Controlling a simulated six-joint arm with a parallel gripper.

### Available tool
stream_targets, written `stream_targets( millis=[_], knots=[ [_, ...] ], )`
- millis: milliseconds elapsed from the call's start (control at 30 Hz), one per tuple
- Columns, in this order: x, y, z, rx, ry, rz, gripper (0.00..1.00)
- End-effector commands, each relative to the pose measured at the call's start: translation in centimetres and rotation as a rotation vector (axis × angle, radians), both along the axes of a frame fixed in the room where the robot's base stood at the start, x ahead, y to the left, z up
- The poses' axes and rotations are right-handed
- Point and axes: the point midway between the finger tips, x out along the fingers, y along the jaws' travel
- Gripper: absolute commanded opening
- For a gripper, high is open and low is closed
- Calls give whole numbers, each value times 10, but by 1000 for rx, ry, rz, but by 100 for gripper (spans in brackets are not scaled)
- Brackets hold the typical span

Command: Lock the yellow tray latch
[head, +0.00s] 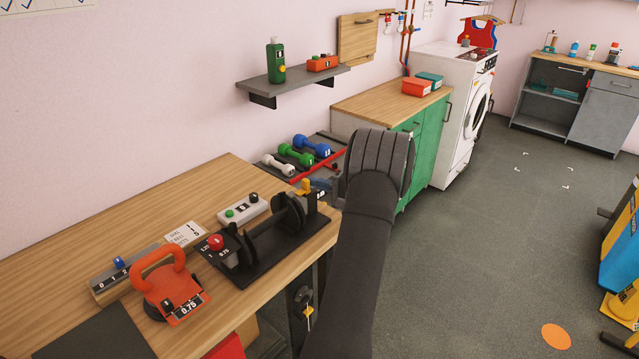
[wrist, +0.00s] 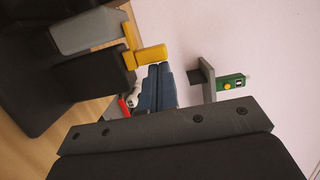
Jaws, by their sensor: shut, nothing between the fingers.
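The yellow latch (head: 306,186) stands at the right end of a black tray (head: 262,252) that carries dark discs on the wooden bench. In the wrist view the yellow latch (wrist: 150,54) shows as a stubby lever beside a grey block and a black plate. My gripper (head: 324,185) reaches in from the right at the latch's height, close to it. In the wrist view my gripper's blue fingers (wrist: 159,70) are together and empty, with their tips close to the yellow lever. I cannot tell whether they touch it.
A grey control box (head: 244,208) and a red kettlebell (head: 172,285) stand on the bench. Dumbbells (head: 297,156) lie on a rack behind my gripper. A wall shelf (head: 292,85) holds a green bottle (head: 275,60). The floor at right is mostly clear.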

Motion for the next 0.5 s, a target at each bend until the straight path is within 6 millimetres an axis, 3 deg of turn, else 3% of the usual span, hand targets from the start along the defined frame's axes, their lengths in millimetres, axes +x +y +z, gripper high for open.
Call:
stream_targets(
  millis=[267,400,500],
  knots=[
    [12,-11,-1,-1,1,2,0],
    [29,-29,-1,-1,-1,0,0],
    [16,-52,0,1,1,-4,0]
  ],
)
